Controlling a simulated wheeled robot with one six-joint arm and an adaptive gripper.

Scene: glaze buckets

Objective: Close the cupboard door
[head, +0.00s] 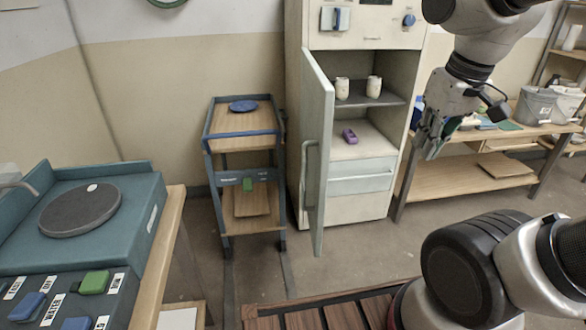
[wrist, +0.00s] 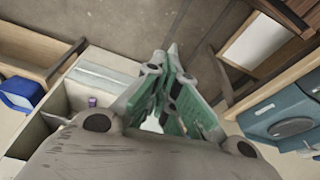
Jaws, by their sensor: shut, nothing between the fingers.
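The cupboard (head: 357,207) stands upright against the back wall in the head view. Its pale door (head: 317,150) is hinged on the left and stands wide open, swung out toward me, with a vertical handle (head: 309,165) on its outer face. Inside are two white jars (head: 342,88) on the shelf and a purple object (head: 349,136) below. My gripper (head: 428,145) is shut and empty, to the right of the cupboard opening and apart from the door. In the wrist view its green-padded fingers (wrist: 172,90) are together; the purple object (wrist: 92,101) shows to their left.
A trolley (head: 245,145) with a blue dish stands left of the door. A teal machine with a round plate (head: 80,210) is at the left. A workbench with buckets (head: 535,108) is at the right. Floor before the cupboard is clear.

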